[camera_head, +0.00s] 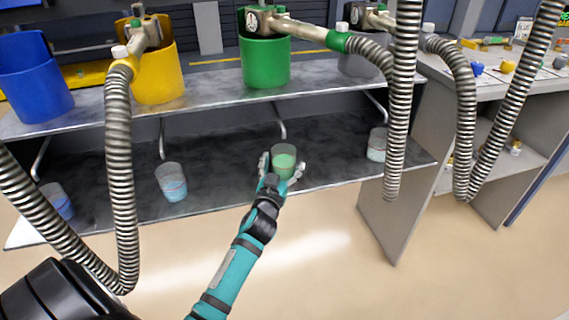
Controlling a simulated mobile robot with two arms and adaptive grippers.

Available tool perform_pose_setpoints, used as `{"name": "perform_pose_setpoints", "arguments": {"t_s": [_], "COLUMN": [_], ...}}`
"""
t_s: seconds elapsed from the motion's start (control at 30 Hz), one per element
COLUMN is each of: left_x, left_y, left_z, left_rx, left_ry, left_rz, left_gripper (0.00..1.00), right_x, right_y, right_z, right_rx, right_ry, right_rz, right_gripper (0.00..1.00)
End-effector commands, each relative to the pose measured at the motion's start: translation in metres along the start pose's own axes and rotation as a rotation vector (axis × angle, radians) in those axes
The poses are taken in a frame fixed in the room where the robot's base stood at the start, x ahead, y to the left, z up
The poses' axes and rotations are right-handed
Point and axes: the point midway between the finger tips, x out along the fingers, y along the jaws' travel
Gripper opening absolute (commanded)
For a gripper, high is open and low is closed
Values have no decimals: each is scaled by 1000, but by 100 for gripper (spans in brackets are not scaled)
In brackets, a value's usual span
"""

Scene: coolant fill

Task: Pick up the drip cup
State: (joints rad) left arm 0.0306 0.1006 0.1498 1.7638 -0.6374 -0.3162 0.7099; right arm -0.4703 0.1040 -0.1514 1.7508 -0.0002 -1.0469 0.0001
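A small clear cup with green liquid (284,158) is at the front of the lower shelf, upright, below the green container. The fingers are spread, and a small gap shows at the left finger; contact on the right side is unclear. The lower part of the cup is partly hidden by the gripper. Other clear cups stand on the same shelf: one with blue liquid (172,184), one at the far left (60,203) and one at the right (377,146). My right gripper is out of view.
Ribbed hoses (119,180) hang in front of the shelves at left and right. Blue (36,85), yellow (160,75) and green (265,62) containers stand on the upper shelf (210,97), above the gripper. A workbench (480,85) with small items is at right.

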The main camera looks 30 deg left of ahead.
Motion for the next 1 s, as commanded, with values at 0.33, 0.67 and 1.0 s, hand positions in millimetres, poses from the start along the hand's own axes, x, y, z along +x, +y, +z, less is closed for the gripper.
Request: {"name": "perform_pose_setpoints", "arguments": {"t_s": [0.33, 0.67, 1.0], "left_x": [0, 0, 0], "left_y": [0, 0, 0], "left_z": [0, -1, -11], "left_rx": [0, 0, 0], "left_ry": [1, 3, 5], "left_rz": [0, 0, 1], "left_gripper": [32, 17, 16], "right_x": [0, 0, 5], "right_y": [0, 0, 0], "right_z": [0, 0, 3], "right_rx": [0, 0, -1], "right_ry": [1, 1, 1], "right_rz": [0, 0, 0], "right_gripper": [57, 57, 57]}}
